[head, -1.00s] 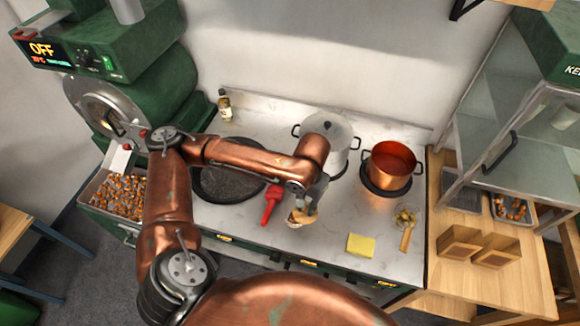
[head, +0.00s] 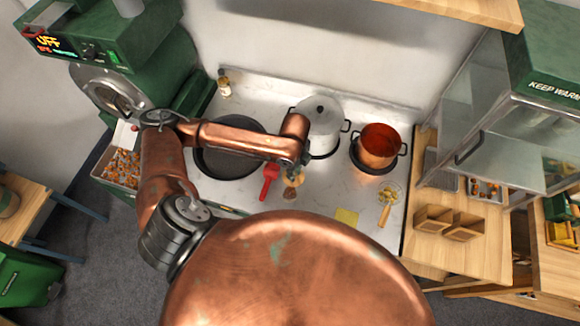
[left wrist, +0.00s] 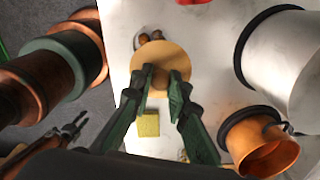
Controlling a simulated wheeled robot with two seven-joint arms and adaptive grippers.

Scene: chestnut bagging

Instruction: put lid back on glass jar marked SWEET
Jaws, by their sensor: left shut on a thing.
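My left gripper (left wrist: 165,80) is shut on a round tan wooden lid (left wrist: 172,58), seen nearly face-on in the left wrist view. In the head view the lid (head: 295,180) shows just below the left gripper (head: 300,165), over the counter near the red-handled tool. Brown chestnuts (left wrist: 143,38) peek out past the lid's edge; they also show as a brown patch (head: 290,193) below it. Glass walls and a SWEET marking cannot be made out, so whether these chestnuts are in the jar is unclear. A dark, finger-like part of mine, perhaps my right gripper (left wrist: 72,130), shows at the lower left.
A red-handled tool (head: 270,181) lies left of the lid. A dark pan (head: 228,160), a lidded steel pot (head: 321,118) and a copper pot (head: 379,143) stand behind.

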